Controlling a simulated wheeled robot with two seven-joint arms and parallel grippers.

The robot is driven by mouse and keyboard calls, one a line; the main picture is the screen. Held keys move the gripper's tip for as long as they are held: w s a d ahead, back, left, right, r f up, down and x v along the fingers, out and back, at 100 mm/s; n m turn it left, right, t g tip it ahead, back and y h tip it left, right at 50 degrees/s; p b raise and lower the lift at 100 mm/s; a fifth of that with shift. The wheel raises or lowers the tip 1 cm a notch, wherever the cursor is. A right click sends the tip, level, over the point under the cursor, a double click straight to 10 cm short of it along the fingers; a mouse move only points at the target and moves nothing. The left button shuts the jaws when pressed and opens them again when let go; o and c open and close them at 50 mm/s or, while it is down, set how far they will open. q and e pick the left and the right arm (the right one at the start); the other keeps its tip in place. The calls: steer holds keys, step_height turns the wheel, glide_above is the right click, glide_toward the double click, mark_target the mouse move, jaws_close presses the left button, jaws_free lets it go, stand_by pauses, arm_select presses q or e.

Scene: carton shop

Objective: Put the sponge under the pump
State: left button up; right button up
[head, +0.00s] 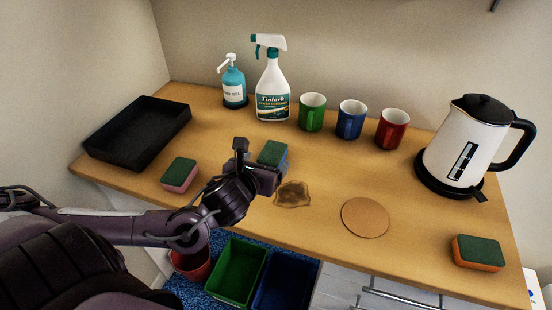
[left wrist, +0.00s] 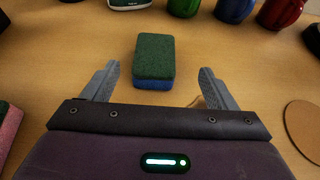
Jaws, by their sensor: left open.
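A blue sponge with a green top (head: 273,153) lies on the wooden counter; it also shows in the left wrist view (left wrist: 153,58). My left gripper (head: 262,177) is open, with the blue sponge just ahead of its fingers and roughly between their lines; in the left wrist view nothing is held between the fingertips (left wrist: 158,78). A teal pump bottle (head: 233,85) with a white head stands at the back on a dark round base. A pink and green sponge (head: 179,174) lies to the left, an orange and green sponge (head: 478,252) at front right. My right gripper is out of view.
A spray bottle (head: 272,92), green mug (head: 312,111), blue mug (head: 350,119), red mug (head: 392,129) and kettle (head: 464,148) line the back. A black tray (head: 138,120) sits left. A brown spill (head: 292,195) and round coaster (head: 365,218) lie in front. Bins stand below.

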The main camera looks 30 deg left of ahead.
mark_target(271, 156)
arm_select(q)
steer(key=shift+w+a+f, duration=0.1)
steer(key=shift+w+f, duration=0.25)
steer(key=shift+f, duration=0.3)
steer(key=shift+w+f+b, duration=0.1)
steer(key=shift+w+b, duration=0.2)
steer(key=shift+w+a+f, duration=0.1)
steer(key=shift+w+a, duration=0.1)
steer(key=shift+w, duration=0.2)
steer(key=shift+p+x, duration=0.65)
steer(key=shift+x, duration=0.3)
steer(key=x, duration=0.1)
steer(key=p+x, duration=0.1)
steer(key=x, duration=0.1)
steer(key=shift+w+a+f, duration=0.15)
steer(key=shift+a+f, duration=0.1)
steer(key=shift+a, duration=0.15)
steer(key=shift+w+f, duration=0.25)
steer(key=shift+w, duration=0.2)
steer(key=c, duration=1)
steer(key=shift+c, duration=0.2)
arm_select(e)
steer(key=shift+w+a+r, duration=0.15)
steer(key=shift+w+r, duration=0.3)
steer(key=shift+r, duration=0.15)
arm_select(q)
steer(key=shift+r, duration=0.15)
